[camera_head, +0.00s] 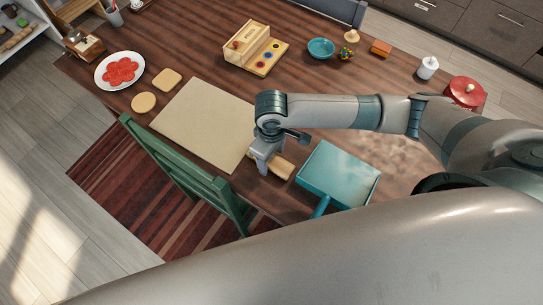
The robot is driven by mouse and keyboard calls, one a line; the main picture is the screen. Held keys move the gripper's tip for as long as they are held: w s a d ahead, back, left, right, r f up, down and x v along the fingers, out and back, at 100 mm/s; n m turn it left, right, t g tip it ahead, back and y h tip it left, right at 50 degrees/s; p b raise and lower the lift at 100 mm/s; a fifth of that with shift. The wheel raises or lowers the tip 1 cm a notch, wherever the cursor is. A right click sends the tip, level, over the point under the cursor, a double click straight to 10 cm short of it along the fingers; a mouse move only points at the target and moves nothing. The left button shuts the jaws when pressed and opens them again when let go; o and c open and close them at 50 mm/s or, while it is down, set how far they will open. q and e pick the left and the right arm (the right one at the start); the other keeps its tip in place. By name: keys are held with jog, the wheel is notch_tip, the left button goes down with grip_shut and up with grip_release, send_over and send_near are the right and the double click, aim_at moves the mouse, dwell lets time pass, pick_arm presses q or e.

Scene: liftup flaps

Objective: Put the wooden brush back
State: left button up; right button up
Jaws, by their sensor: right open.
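The wooden brush (284,167) is a small light-wood piece on the table, between the beige mat and a teal dustpan. Its left end is hidden behind my right gripper. My right gripper (262,170) points down at that end of the brush, with its jaws open. I cannot tell whether the fingers touch the brush or stand around it. The teal dustpan (342,174) lies just right of the brush, with its handle toward the table's near edge. My left gripper is not in view.
A beige mat (205,120) lies left of the gripper. A green chair (180,165) stands against the near edge. A wooden box with colored circles (254,50), a teal bowl (321,48) and a red pot (465,92) stand farther back. Bare tabletop lies behind my right forearm.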

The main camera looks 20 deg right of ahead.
aim_at(271, 160)
notch_tip(271, 160, up, 12)
jog(key=b, duration=0.2)
jog(key=shift+f, duration=0.15)
